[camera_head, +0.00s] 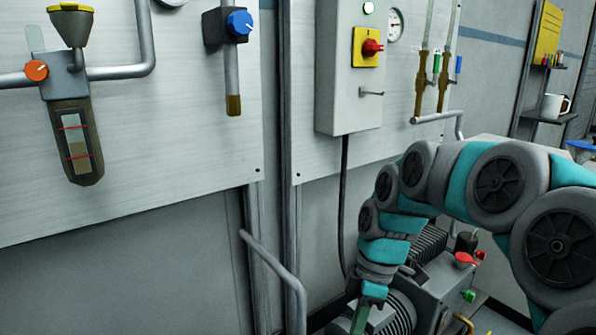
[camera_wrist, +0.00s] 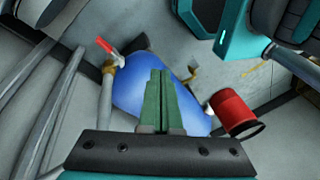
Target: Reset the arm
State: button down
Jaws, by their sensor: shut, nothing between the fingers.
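My arm, teal and grey with round black joint covers, reaches in from the right of the head view and bends down at the lower middle. My gripper (camera_wrist: 160,78) has two green fingers, which lie together with nothing between them in the wrist view. In the head view only a green part of the gripper shows at the bottom edge, and the fingertips are out of sight. In the wrist view the fingers overlap a blue rounded tank (camera_wrist: 133,88). I cannot tell whether they touch it.
A red-handled valve (camera_wrist: 106,46) and a red cylinder (camera_wrist: 233,112) flank the tank. A finned machine (camera_head: 428,245) and a metal handrail (camera_head: 272,265) are near my arm. A grey switch box (camera_head: 345,100) and a sight glass (camera_head: 76,142) are mounted on wall panels. A mug (camera_head: 552,105) stands on a shelf.

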jog(key=s+d+f+m+h+p, duration=0.1)
jog(key=s+d+m, duration=0.1)
jog(key=s+m, duration=0.6)
jog(key=s+d+m+h+p, duration=0.1)
jog(key=s+d+m, duration=0.1)
jog(key=s+m, duration=0.6)
jog(key=s, duration=0.5)
jog(key=shift+s+d+f+m+t, duration=0.25)
jog(key=shift+d+f+m+t, duration=0.05)
jog(key=shift+f, duration=0.1)
jog(key=shift+a, duration=0.1)
